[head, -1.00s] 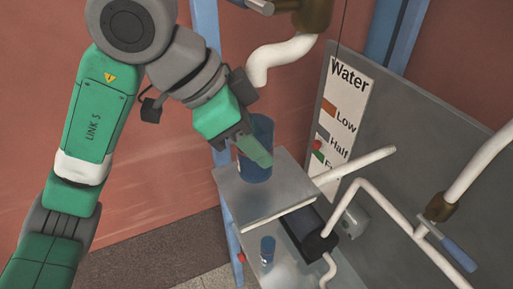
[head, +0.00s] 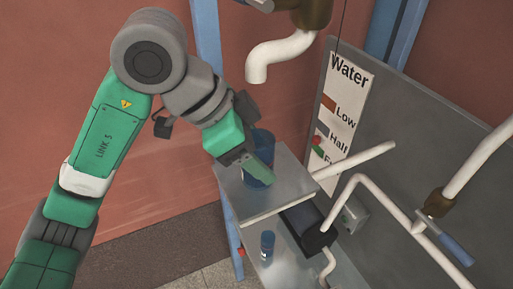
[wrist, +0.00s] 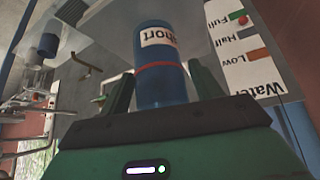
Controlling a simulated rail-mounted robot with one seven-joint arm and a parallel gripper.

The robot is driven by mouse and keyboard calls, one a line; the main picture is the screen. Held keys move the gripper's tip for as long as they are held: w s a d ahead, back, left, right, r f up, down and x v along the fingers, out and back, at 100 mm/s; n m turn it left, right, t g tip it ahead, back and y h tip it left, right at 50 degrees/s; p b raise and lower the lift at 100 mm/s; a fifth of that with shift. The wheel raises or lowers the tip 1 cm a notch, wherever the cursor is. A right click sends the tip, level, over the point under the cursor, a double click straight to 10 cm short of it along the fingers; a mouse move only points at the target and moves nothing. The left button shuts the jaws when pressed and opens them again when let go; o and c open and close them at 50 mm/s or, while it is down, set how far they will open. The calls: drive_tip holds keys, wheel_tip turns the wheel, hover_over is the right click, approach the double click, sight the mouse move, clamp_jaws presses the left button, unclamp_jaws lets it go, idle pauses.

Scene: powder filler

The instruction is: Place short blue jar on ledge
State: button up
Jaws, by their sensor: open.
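The short blue jar (head: 259,172) stands upright on the grey metal ledge (head: 228,180). In the wrist view the jar (wrist: 161,80) appears upside down, with a white label reading "Short" and a red band. My gripper (head: 264,174) is at the jar's side in the head view and covers part of it. In the wrist view my gripper (wrist: 160,82) has its two green fingers on either side of the jar. The fingers are open, with a narrow gap at the right finger. The ledge (wrist: 105,30) shows behind the jar there.
A white spout (head: 270,55) hangs above the ledge. White pipes (head: 355,158) and a grey panel with a Water sign (head: 343,110) stand at the right.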

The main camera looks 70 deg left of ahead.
drive_tip(key=shift+s+r, duration=0.15)
drive_tip(key=shift+r, duration=0.35)
drive_tip(key=v, duration=1.1)
drive_tip(key=shift+r+b, duration=0.2)
drive_tip(key=shift+b, duration=0.2)
